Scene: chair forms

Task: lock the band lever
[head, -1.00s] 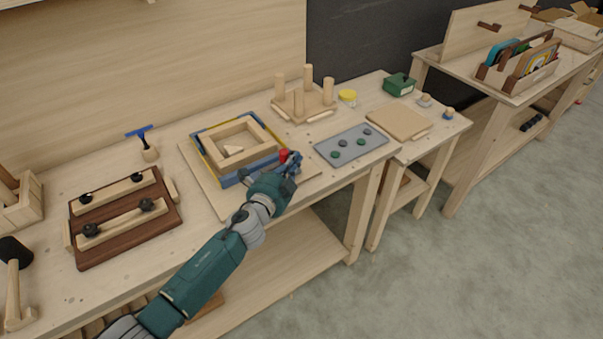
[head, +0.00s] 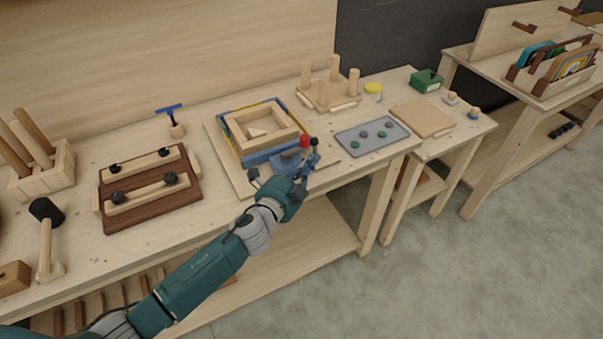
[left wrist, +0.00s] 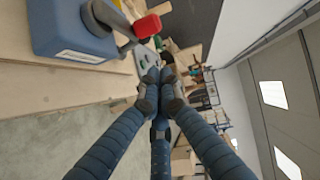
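The band lever is a dark grey bar with a red grip (head: 304,141) on a blue block (head: 262,156) at the front of the square wooden form (head: 240,131). In the left wrist view the red grip (left wrist: 147,26) juts out past the end of the blue block (left wrist: 68,33). My left gripper (head: 314,147) is just to the right of the red grip in the head view. In the wrist view its blue fingers (left wrist: 160,86) come together at the tips with nothing between them, apart from the grip. My right gripper is not in view.
A grey sheet with several round pads (head: 372,138) lies right of the gripper. A pegged block (head: 325,100) stands behind. The floor in front is clear.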

